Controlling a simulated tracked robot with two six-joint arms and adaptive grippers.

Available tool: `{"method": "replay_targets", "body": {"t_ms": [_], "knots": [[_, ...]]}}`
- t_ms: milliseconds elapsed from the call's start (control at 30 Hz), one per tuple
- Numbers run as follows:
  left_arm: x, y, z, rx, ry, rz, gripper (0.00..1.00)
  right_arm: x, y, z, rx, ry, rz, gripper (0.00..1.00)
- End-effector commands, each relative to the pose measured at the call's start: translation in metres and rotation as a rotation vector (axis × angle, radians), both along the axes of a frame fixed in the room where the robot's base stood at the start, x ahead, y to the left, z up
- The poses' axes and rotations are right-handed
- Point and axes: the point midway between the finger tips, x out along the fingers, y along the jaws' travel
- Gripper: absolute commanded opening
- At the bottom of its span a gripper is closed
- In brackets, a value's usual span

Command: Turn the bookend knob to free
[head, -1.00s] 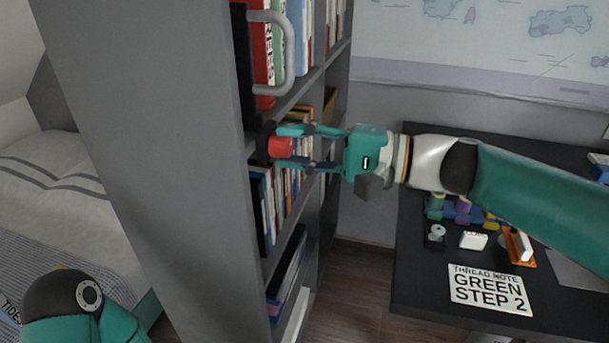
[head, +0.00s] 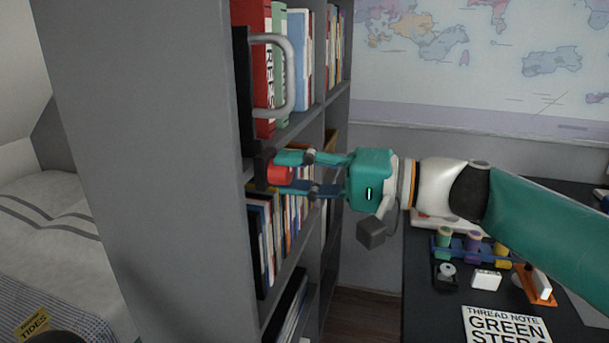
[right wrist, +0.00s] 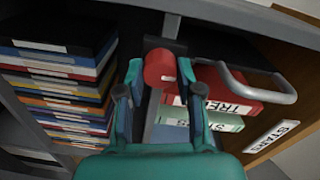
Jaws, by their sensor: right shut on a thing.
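The red knob (head: 279,175) sits on a black mount (head: 261,168) at the shelf board's front edge, below the black bookend (head: 242,88) with its grey handle (head: 289,80). My right gripper (head: 284,173) reaches in from the right and is shut on the red knob, one finger above and one below. The right wrist view also shows the knob (right wrist: 160,69) between the two teal fingers, with the grey handle (right wrist: 262,92) to its right. A knob marking cannot be made out. My left gripper is out of view.
Red and green books (head: 262,60) stand beside the bookend on the upper shelf; more books (head: 280,235) fill the shelf below. The grey bookcase side panel (head: 150,170) stands left. A dark desk (head: 425,310) with small items and a note card (head: 505,325) lies right.

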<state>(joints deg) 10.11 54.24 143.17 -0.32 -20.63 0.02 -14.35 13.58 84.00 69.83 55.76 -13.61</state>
Motion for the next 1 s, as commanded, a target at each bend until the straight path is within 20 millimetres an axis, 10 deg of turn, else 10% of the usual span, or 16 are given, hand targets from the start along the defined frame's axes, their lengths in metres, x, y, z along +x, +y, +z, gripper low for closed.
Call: {"method": "replay_targets", "body": {"t_ms": [67, 100, 233, 667, 1000], "knots": [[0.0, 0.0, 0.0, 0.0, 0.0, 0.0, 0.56, 0.0, 0.002, -0.004, -0.006, 0.004, 0.004, 0.01], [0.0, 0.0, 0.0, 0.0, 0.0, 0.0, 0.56, 0.0, 0.002, -0.004, -0.006, 0.004, 0.004, 0.42], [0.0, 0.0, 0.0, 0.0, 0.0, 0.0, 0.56, 0.0, 0.002, -0.003, -0.004, 0.003, 0.003, 0.61], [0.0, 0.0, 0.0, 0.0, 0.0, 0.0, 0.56, -0.002, -0.007, -0.001, -0.001, 0.001, 0.001, 0.61], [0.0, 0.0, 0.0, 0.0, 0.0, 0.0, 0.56, -0.021, -0.065, 0.001, -0.001, 0.001, -0.003, 0.61]]}}
